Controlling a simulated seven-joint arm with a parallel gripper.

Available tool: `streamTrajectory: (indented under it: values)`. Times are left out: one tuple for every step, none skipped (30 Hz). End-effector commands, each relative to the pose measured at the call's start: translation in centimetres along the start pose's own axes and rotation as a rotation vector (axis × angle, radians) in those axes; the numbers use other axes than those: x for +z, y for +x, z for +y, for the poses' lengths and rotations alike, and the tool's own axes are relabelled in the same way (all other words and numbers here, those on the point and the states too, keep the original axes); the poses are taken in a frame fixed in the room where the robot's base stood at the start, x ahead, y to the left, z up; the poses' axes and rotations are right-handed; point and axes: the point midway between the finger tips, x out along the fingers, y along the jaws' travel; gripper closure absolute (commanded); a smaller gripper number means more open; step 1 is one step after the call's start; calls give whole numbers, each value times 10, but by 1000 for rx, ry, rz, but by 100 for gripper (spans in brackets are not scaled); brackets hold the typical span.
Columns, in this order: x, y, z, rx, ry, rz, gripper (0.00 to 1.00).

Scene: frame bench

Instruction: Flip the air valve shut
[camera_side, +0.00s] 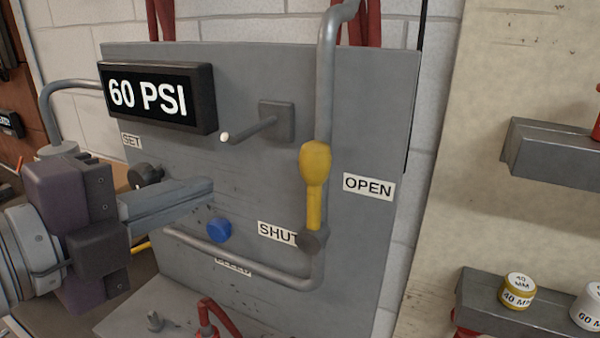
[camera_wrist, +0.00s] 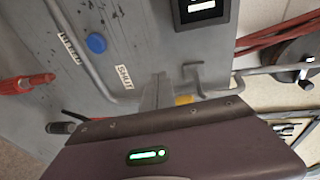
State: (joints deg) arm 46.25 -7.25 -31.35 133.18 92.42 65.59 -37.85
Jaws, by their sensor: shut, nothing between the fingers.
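The air valve's yellow handle (camera_side: 314,180) stands upright, in line with the vertical grey pipe, above its dark pivot (camera_side: 313,240). The OPEN label (camera_side: 369,187) is to its right; the SHUT label (camera_side: 277,233) is at its lower left, partly covered by the pivot. My gripper (camera_side: 208,188) is shut and empty, left of the handle, with a visible gap between them in the side view. In the wrist view, my shut fingers (camera_wrist: 157,88) hide most of the handle; a yellow patch (camera_wrist: 184,100) shows beside them. The SHUT label (camera_wrist: 125,77) is also visible there.
A 60 PSI display (camera_side: 158,96) and a protruding peg (camera_side: 250,130) are above my gripper. A blue button (camera_side: 218,229) sits below the fingertips, and a dark knob (camera_side: 146,175) is behind them. The grey pipe (camera_side: 240,260) bends along the panel's bottom.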

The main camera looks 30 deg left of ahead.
Motion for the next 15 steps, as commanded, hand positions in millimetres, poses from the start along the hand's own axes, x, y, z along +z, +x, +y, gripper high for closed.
streamTrajectory:
  values:
    - [-32,-5,-4,-36,25,100,100]
    - [-49,-9,-7,-59,34,158,100]
    - [-69,-14,-11,-86,42,222,100]
    - [-81,-18,-13,-102,45,262,100]
    - [-92,-23,-15,-116,49,298,100]
    - [-103,-27,-16,-129,50,335,100]
    - [-109,-30,-18,-137,51,356,100]
    - [-114,-32,-18,-143,52,372,100]
    - [-118,-34,-19,-149,53,387,100]
    - [-119,-35,-19,-151,53,392,100]
    - [-120,-35,-19,-152,53,395,100]
    - [-120,-36,-20,-153,53,395,100]
    - [-120,-35,-20,-153,53,394,100]
    - [-120,-35,-20,-153,53,394,100]
    - [-119,-35,-20,-153,53,393,100]
